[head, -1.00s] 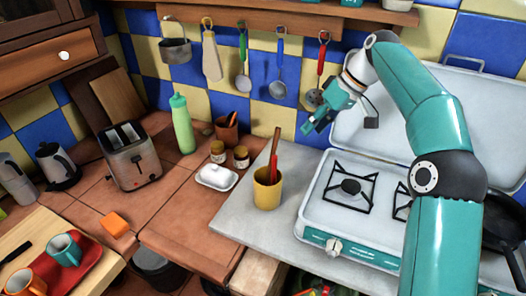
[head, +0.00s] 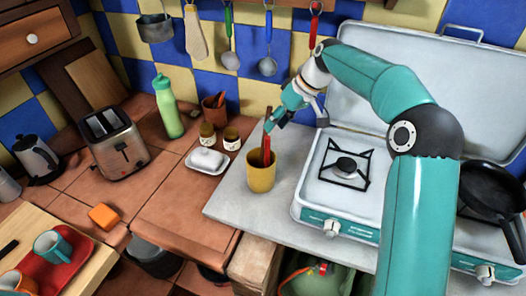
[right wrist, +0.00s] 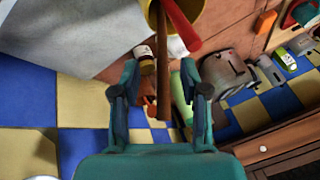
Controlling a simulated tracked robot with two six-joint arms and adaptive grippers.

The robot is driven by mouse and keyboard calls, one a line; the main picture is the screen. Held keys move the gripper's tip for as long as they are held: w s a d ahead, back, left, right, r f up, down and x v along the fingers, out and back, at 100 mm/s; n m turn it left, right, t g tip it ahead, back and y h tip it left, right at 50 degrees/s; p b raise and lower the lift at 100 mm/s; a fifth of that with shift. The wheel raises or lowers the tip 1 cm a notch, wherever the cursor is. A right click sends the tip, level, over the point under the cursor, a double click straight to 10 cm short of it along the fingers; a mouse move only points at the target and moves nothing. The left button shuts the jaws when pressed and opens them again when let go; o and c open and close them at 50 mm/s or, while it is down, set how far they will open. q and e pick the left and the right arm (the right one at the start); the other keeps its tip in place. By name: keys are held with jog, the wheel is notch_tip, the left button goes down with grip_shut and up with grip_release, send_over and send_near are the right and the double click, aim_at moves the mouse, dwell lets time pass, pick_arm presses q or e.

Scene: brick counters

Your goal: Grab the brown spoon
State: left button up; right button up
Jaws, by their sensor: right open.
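The brown spoon (head: 268,113) stands upright in a yellow cup (head: 261,176) beside a red utensil (head: 266,150). Only its handle shows; its lower end is hidden in the cup. My right gripper (head: 275,122) is close to the top of the handle. In the right wrist view, the brown handle (right wrist: 159,62) runs between the two open fingers of my right gripper (right wrist: 160,78). I cannot tell if a finger touches it. The red utensil (right wrist: 181,27) and yellow cup (right wrist: 154,14) lie beyond the fingertips. My left gripper is not in view.
The white stove (head: 322,205) stands right of the cup, with a pan (head: 492,190) on it. Jars (head: 231,138), a butter dish (head: 207,161) and a green bottle (head: 168,108) stand to the left. Utensils hang on the wall behind.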

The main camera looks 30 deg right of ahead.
aim_at(266, 134)
jog(key=p+x, duration=0.1)
jog(key=x, duration=0.4)
jog(key=shift+w+a+r, duration=0.1)
jog(key=shift+a+r, duration=0.05)
jog(key=shift+a, duration=0.05)
jog(key=shift+w+a+f, duration=0.1)
jog(key=shift+w+f, duration=0.1)
jog(key=shift+f, duration=0.2)
grip_shut()
